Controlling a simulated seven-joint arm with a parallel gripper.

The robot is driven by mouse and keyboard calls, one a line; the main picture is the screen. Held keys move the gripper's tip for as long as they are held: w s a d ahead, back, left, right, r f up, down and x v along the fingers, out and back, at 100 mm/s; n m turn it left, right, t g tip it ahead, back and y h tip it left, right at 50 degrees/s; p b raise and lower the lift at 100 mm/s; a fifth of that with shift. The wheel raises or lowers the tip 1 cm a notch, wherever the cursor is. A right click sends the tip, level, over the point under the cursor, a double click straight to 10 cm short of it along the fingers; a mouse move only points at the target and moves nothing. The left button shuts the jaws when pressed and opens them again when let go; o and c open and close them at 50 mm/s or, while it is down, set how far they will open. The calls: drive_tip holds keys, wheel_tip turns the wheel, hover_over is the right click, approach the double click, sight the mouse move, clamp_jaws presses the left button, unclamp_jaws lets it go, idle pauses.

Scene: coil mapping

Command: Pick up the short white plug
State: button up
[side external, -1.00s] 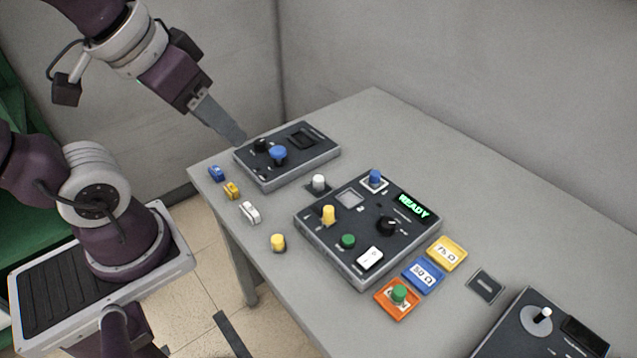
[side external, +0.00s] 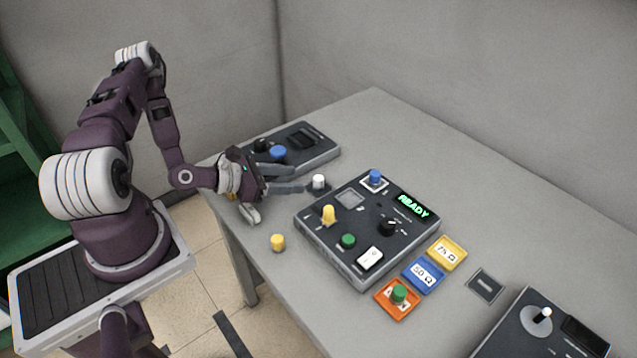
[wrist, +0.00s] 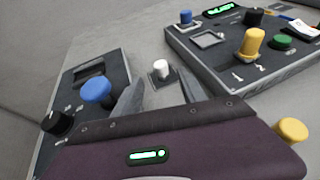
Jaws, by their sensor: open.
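The short white plug (side external: 318,182) stands upright on a small dark square pad on the table, left of the middle console. In the wrist view the plug (wrist: 161,70) is ahead of the gap between the fingers. My gripper (side external: 292,179) is low over the table, reaching toward the plug from the left. In the wrist view my gripper (wrist: 160,88) has its two fingers spread, one to each side of the plug's line, with nothing between them. I cannot tell the exact distance from fingertips to plug.
The middle console (side external: 349,272) carries yellow, green, blue and black knobs and a READY display. A second console (side external: 325,159) with a blue knob (wrist: 97,90) lies close to my left finger. A yellow plug (side external: 278,242) stands near the table edge. A white piece (side external: 250,213) is partly hidden.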

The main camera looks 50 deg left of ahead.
sight(314, 186)
drive_tip(key=x, duration=0.7)
drive_tip(key=shift+d, duration=0.15)
clamp_jaws()
